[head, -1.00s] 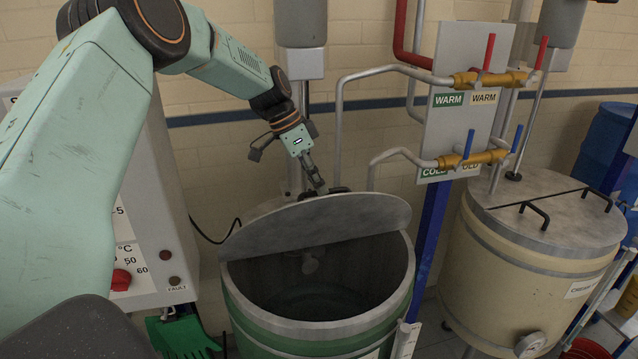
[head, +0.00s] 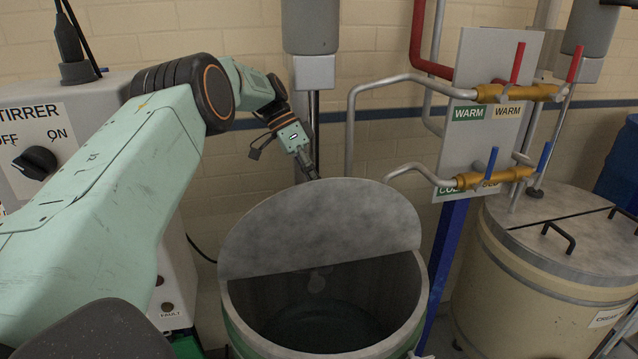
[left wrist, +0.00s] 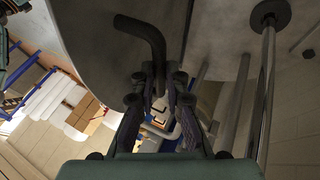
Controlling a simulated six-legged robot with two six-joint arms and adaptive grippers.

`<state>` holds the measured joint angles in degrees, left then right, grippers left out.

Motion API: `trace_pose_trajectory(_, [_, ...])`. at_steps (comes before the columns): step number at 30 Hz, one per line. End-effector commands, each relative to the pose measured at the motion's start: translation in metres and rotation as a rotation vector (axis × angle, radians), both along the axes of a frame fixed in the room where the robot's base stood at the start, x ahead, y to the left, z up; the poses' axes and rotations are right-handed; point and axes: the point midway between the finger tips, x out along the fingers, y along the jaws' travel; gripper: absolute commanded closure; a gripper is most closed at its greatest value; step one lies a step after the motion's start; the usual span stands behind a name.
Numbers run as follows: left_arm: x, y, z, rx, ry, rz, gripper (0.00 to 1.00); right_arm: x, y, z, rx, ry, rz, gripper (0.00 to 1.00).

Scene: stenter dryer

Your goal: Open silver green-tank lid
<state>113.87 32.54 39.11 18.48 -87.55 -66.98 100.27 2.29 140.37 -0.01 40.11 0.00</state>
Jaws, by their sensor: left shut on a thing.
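The silver lid (head: 325,225) of the green-banded tank (head: 238,338) is a half disc hinged across the mouth, standing steeply raised. The back half of the mouth is hidden behind it; the front half is open and shows a dark inside. My left gripper (head: 312,172) is behind the lid's upper edge, its fingertips partly hidden. In the left wrist view, my left gripper (left wrist: 160,88) is shut on the bent black lid handle (left wrist: 150,38) beside the grey lid surface (left wrist: 100,50). My right gripper is not in view.
A stirrer column (head: 314,115) stands behind the lid. Pipes and a panel with red and blue valve levers (head: 490,110) are at right. A cream tank (head: 540,285) with a closed lid stands further right. The stirrer control box (head: 50,125) is at left.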

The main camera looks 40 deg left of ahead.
Motion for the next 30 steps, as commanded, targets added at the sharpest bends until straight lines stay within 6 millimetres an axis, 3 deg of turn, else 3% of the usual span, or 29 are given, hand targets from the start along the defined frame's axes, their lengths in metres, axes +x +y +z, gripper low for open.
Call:
trace_pose_trajectory(1, [-0.0042,0.0022,-0.0130,0.007,0.022,-0.002,1.00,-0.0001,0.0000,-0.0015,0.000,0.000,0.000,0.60])
trace_pose_trajectory(24, [-0.0030,0.0086,-0.0137,0.005,0.025,-0.005,1.00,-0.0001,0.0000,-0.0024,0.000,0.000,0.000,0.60])
trace_pose_trajectory(25, [-0.0030,0.0086,-0.0136,0.005,0.025,-0.005,0.86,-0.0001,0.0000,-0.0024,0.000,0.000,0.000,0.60])
trace_pose_trajectory(30, [-0.0010,0.0085,-0.0112,0.004,0.019,-0.004,0.71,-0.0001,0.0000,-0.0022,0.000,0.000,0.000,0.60])
